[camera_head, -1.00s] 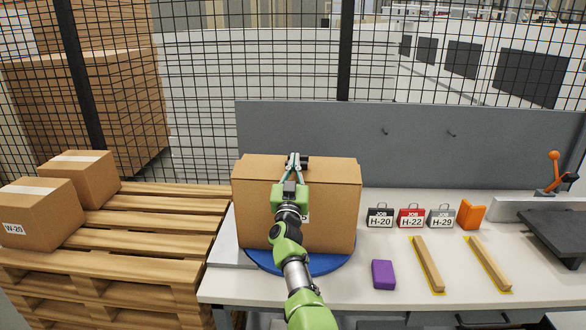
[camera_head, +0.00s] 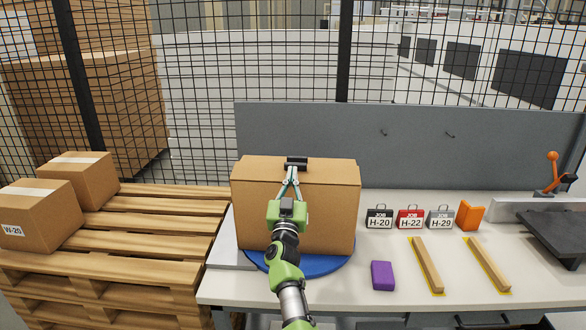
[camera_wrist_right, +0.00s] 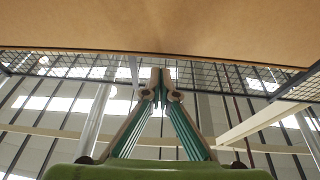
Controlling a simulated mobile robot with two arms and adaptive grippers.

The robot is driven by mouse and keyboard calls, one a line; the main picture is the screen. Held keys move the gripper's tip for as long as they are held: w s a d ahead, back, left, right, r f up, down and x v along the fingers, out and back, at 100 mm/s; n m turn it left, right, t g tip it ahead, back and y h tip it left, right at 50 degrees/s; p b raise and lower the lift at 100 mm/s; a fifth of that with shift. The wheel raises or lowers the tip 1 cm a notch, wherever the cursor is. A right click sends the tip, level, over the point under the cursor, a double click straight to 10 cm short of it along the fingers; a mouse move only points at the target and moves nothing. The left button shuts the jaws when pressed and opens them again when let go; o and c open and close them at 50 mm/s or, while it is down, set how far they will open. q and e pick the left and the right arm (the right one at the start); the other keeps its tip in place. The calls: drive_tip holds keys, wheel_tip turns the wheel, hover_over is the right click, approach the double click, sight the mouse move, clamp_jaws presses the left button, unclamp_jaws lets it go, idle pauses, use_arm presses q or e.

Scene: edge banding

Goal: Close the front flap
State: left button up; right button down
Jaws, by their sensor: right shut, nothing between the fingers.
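A brown cardboard box (camera_head: 335,215) stands on a blue round turntable (camera_head: 330,266) on the white bench. Its upper face (camera_head: 335,171) looks flat from here; I cannot make out the edges of a separate front flap. My right gripper (camera_head: 293,170) is in front of the box, fingers pointing up at its top front edge. It is shut and empty; a dark piece shows at its tips. In the right wrist view the fingertips (camera_wrist_right: 160,75) are together, below a broad cardboard surface (camera_wrist_right: 160,25); contact is unclear. My left gripper is out of view.
Right of the box stand job tags (camera_head: 411,218) and an orange block (camera_head: 471,215). A purple block (camera_head: 383,275) and two wooden strips (camera_head: 428,265) lie nearer. A grey panel (camera_head: 420,150) stands behind. Pallets (camera_head: 140,235) with boxes are at left.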

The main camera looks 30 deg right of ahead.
drive_tip(key=a+r+n+t+y, duration=0.1)
drive_tip(key=a+r+n+y, duration=0.35)
drive_tip(key=a+y, duration=0.35)
drive_tip(key=s+d+r+m+g+h, duration=0.2)
drive_tip(key=s+d+m+g+h, duration=0.2)
drive_tip(key=s+d+m+h, duration=0.15)
drive_tip(key=n+p, duration=0.1)
drive_tip(key=p, duration=0.3)
hover_over(296, 163)
drive_tip(key=v, duration=0.4)
drive_tip(key=f, duration=0.2)
drive_tip(key=shift+w+d+f+p, duration=0.2)
drive_tip(key=shift+w+f+p, duration=0.1)
drive_tip(key=shift+p, duration=0.1)
drive_tip(key=shift+w+d+f, duration=0.1)
drive_tip(key=shift+f, duration=0.65)
